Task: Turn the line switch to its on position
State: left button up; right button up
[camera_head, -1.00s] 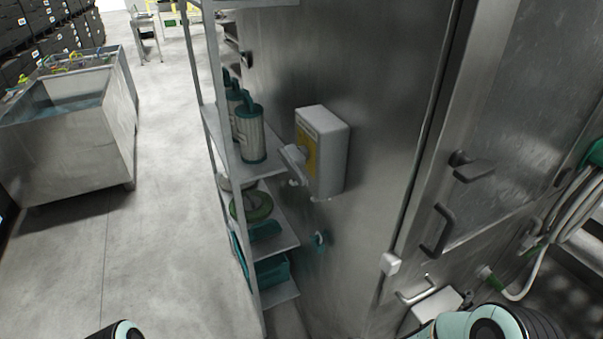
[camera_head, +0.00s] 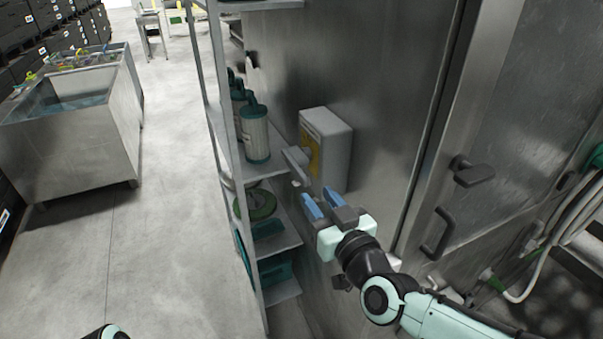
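The line switch is a grey box (camera_head: 333,150) with a yellow front plate (camera_head: 311,153), fixed to the metal wall. A grey lever handle (camera_head: 297,160) sticks out from its front towards the shelf, angled slightly downward. My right gripper (camera_head: 321,205) is just below the box and lever, fingers pointing up, with blue pads. Its fingers are apart with nothing between them, and it does not appear to touch the lever. Only a small part of my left arm (camera_head: 108,332) shows at the bottom edge; its gripper is out of view.
A metal shelf rack (camera_head: 272,243) with green-capped canisters (camera_head: 255,134) and a green coil (camera_head: 259,205) stands close left of the switch. Door handles (camera_head: 472,171) stick out on the right. A steel tub (camera_head: 75,150) stands far left, with clear floor between.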

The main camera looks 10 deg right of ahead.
aim_at(307, 184)
jog(key=p+x, duration=0.1)
jog(key=x, duration=0.7)
jog(key=shift+w+f+p, duration=0.1)
jog(key=shift+w+p, duration=0.25)
pick_arm(q)
jog(key=shift+w+r, duration=0.95)
jog(key=shift+r, duration=0.3)
pick_arm(e)
jog(key=shift+s, duration=0.1)
grip_shut()
